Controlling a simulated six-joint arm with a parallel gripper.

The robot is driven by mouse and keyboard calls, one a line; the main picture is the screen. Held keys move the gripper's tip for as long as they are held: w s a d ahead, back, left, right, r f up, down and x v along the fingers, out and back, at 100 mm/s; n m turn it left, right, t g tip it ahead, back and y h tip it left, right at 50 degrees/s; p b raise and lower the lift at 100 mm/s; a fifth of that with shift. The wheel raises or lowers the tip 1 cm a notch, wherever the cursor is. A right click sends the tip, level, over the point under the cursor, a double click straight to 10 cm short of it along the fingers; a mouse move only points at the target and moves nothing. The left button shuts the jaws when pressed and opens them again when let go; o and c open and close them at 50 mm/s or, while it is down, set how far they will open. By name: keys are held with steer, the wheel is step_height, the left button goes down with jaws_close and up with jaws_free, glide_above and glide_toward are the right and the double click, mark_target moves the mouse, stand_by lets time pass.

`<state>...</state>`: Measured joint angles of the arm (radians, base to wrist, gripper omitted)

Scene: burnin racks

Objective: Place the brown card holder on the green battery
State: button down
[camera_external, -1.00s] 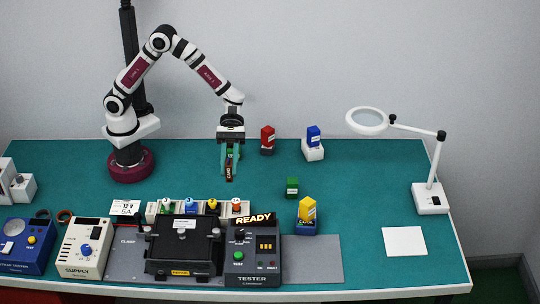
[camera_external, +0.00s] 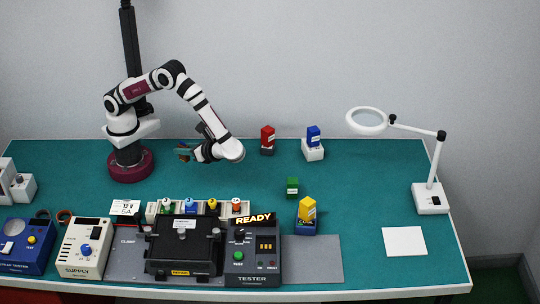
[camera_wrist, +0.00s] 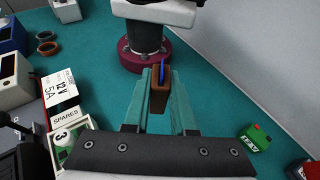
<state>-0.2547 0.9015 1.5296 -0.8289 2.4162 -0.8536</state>
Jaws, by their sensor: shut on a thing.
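My gripper (camera_external: 184,152) is shut on the brown card holder (camera_wrist: 160,98), which stands between the teal fingers in the wrist view with a blue strip at its far end. In the external view the wrist lies tipped over, fingers pointing left toward my base, and the holder is barely visible. A green battery (camera_wrist: 254,140) with a white label and a red terminal stands on the mat right of the fingers in the wrist view, apart from them. In the external view my arm appears to hide it. A separate small green block (camera_external: 292,187) stands right of centre there.
A red block (camera_external: 267,137) and a blue block (camera_external: 313,135), each on a base, stand at the back. A yellow block (camera_external: 307,208) sits on a blue base. The spares rack (camera_external: 160,213), clamp and tester (camera_external: 252,266) fill the front. A magnifier lamp (camera_external: 430,197) stands right.

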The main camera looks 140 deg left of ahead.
steer(key=w+a+r+m+t+y, duration=0.2)
steer(key=a+r+m+t+y, duration=0.2)
steer(key=a+r+m+y, duration=0.5)
steer(key=s+a+f+y, duration=0.1)
steer(key=a+f, duration=0.3)
steer(key=s+a+f+m, duration=0.1)
steer(key=a+f, duration=0.3)
steer(key=s+a+f+y, duration=0.1)
steer(key=s+a+f, duration=0.1)
steer(key=a+f, duration=0.2)
steer(key=shift+a+f+m+y, duration=0.3)
steer(key=shift+a+f+m, duration=0.1)
steer(key=shift+f, duration=0.1)
steer(key=shift+s+a+f, duration=0.1)
steer(key=shift+a+f, duration=0.05)
steer(key=shift+f, duration=0.95)
steer(key=shift+s+a+f, duration=0.1)
steer(key=shift+a+f, duration=0.05)
steer(key=shift+f, duration=0.95)
steer(key=shift+f, duration=0.1)
steer(key=c, duration=0.7)
jaws_free()
steer(key=shift+c, duration=0.2)
